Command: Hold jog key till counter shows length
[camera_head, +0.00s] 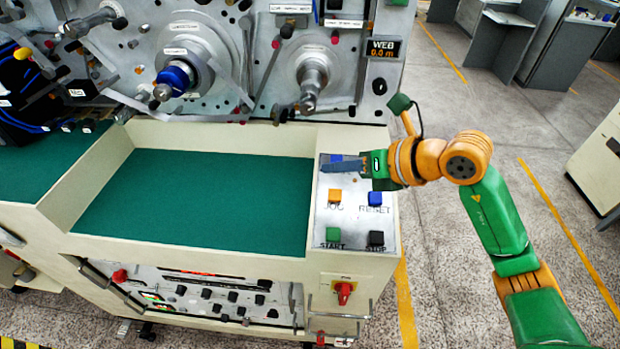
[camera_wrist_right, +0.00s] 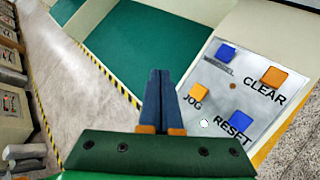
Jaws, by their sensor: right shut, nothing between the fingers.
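The orange jog key (camera_head: 335,195) sits on the grey key panel (camera_head: 325,215), above its JOG label; it also shows in the right wrist view (camera_wrist_right: 197,93). The counter (camera_head: 384,50) reads WEB and about 0.0 m, its last digit hard to read. My right gripper (camera_head: 325,168) is shut and empty, above the panel's upper part. In the right wrist view its closed dark fingers (camera_wrist_right: 160,74) appear left of the jog key, apart from it. My left gripper is out of view.
The panel also has a blue RESET key (camera_head: 375,198), a green START key (camera_head: 333,233), a black STOP key (camera_head: 376,238) and an orange CLEAR key (camera_wrist_right: 274,76). A green-floored tray (camera_head: 190,200) lies left. Spindles (camera_head: 310,80) stick out behind. A red switch (camera_head: 343,290) is on the front.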

